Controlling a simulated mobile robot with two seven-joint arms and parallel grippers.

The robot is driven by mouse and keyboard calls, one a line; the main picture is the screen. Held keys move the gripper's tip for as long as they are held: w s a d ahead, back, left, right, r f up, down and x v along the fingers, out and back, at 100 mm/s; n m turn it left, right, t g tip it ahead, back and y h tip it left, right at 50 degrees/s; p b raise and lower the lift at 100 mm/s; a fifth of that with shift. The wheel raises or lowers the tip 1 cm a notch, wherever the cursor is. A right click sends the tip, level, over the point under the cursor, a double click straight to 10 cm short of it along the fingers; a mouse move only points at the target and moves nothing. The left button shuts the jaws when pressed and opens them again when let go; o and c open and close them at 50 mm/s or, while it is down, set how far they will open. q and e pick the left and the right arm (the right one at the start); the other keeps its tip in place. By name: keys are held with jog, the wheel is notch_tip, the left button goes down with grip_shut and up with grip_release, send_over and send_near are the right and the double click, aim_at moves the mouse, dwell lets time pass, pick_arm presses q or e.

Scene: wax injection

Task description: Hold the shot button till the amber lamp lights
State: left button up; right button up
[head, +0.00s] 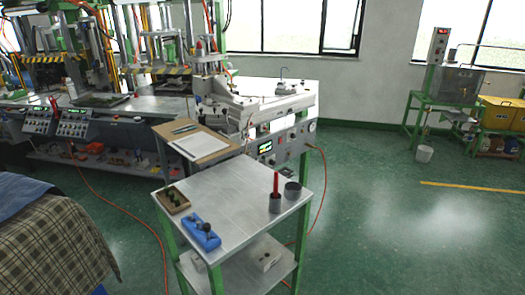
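The wax injection machine (262,112) stands at the centre behind a small cart. Its front control panel (293,147) has a small lit green-yellow display (265,147), a few reddish buttons or knobs and a round gauge (312,126). The panel is small and far off. I cannot tell which button is the shot button, or make out an amber lamp or whether one is lit. Neither of my grippers is in view.
A metal-topped cart (237,190) stands before the machine, bearing a blue fixture (201,234), a dark block (172,199), grey cups and an upright red stick (276,184). A clipboard (198,146) lies behind it. A red hose crosses the floor. Green floor (390,220) is clear at right.

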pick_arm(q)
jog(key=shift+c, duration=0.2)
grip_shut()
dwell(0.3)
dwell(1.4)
